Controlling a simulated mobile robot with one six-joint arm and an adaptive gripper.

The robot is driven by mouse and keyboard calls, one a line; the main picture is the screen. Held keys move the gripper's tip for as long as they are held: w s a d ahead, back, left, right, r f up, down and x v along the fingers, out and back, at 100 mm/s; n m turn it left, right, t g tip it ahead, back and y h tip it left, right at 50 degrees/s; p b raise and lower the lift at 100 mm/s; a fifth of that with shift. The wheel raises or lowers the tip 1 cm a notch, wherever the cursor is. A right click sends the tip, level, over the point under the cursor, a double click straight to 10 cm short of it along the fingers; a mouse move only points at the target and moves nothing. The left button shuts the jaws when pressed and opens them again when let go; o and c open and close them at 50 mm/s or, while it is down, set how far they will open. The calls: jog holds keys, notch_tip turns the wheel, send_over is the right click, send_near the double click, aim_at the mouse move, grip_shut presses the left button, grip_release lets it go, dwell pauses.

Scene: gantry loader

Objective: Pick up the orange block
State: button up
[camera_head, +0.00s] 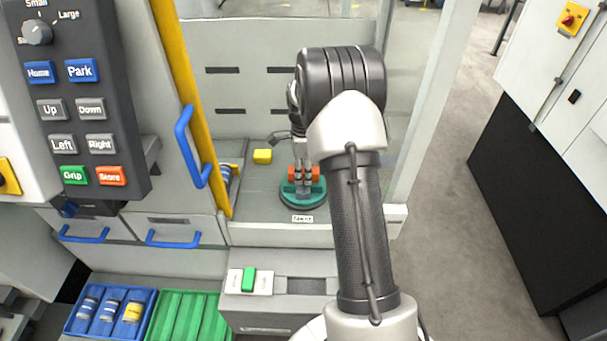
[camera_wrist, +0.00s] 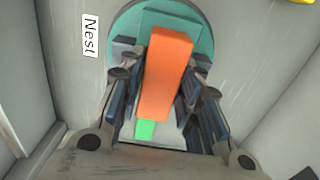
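The orange block (camera_wrist: 166,70) stands in a round teal nest (camera_wrist: 203,35) and fills the space between my fingers in the wrist view. In the head view, the orange block (camera_head: 291,173) shows on both sides of my gripper (camera_head: 304,174), low over the teal nest (camera_head: 303,201). My gripper (camera_wrist: 162,90) has one finger on each side of the block, pads close to its faces. I cannot tell whether both pads touch it. The block's lower part is partly hidden by the fingers and nest.
A yellow post (camera_head: 180,80) with a blue handle (camera_head: 186,150) stands further left. A button panel (camera_head: 80,100) hangs at the near left. Blue (camera_head: 75,326) and green (camera_head: 160,328) trays lie below.

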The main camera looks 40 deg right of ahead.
jog(key=c, duration=0.6)
jog(key=shift+o, duration=0.2)
